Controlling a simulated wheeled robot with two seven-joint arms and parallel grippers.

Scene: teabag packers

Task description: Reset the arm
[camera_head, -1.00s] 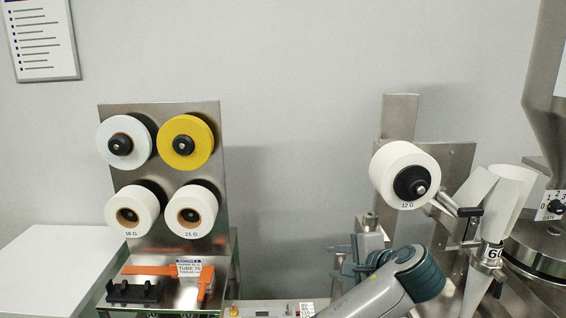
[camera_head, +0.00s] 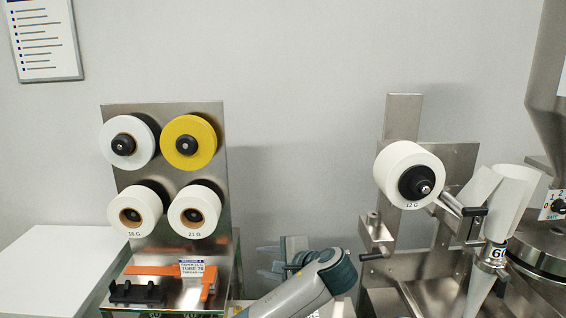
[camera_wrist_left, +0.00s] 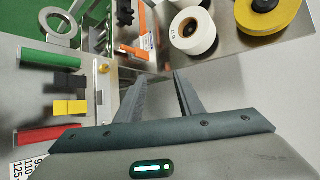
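My left gripper (camera_head: 263,260) is low in the middle of the head view, between the roll stand on the left and the machine on the right. Its two fingers point left with a gap between them. My left forearm (camera_head: 300,287) enters from the bottom. My right gripper is in neither view.
The roll stand (camera_head: 165,262) carries white rolls and a yellow roll (camera_head: 189,142). A 12 G roll (camera_head: 393,172) is mounted on the machine at right, beside a forming funnel (camera_head: 513,197). A white table (camera_head: 45,265) is at left. Coloured parts, including a green one (camera_wrist_left: 50,58), lie left in the wrist view.

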